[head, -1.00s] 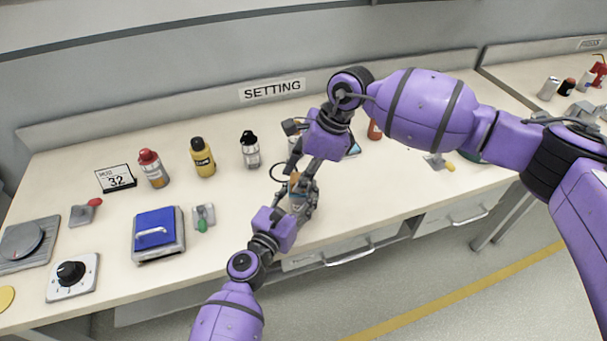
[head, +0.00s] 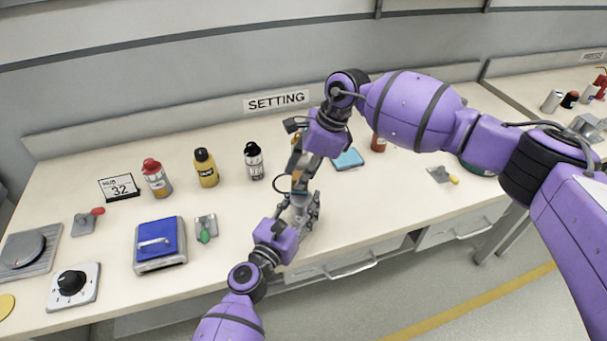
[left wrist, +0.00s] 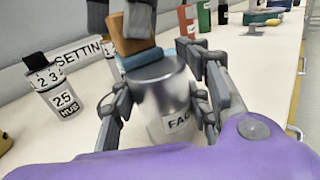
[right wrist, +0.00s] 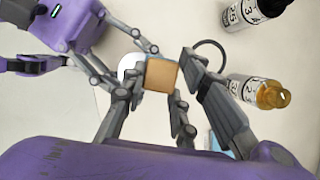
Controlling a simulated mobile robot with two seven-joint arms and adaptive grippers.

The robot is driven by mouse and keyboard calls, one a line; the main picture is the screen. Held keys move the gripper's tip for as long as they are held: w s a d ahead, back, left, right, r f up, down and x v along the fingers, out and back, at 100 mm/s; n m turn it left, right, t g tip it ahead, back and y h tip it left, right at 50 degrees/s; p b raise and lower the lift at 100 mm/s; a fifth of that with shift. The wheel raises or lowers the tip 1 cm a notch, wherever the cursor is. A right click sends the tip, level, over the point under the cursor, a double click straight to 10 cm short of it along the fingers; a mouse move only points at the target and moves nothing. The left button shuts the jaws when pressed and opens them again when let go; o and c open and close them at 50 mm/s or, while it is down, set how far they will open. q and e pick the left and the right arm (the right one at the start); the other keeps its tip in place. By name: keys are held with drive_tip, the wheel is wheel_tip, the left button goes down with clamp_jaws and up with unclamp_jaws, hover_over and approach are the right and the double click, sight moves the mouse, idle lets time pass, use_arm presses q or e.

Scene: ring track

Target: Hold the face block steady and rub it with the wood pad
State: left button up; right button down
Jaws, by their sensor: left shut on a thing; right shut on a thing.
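The face block (left wrist: 165,100) is a silver metal cylinder with a white label reading "FAC", standing upright on the bench. My left gripper (head: 299,208) is shut on it, with fingers on both sides in the left wrist view (left wrist: 165,105). The wood pad (right wrist: 161,75) is a small brown block with a blue-grey underside, which shows in the left wrist view (left wrist: 130,38). My right gripper (right wrist: 160,98) is shut on the pad and holds it over the block's top. I cannot tell whether pad and block touch. In the head view, fingers partly hide both.
A blue-topped box (head: 158,243), a small green-knobbed fixture (head: 206,229) and a dial box (head: 72,285) stand to the left. Red-capped (head: 156,178), yellow (head: 206,168) and white (head: 253,161) bottles stand behind. A blue pad (head: 348,159) lies to the right. Bench front is clear there.

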drive_tip(key=shift+r, duration=0.1)
drive_tip(key=shift+a+r, duration=0.1)
drive_tip(key=shift+r, duration=2.95)
drive_tip(key=shift+r, duration=1.5)
use_arm(q)
drive_tip(key=o, duration=1.4)
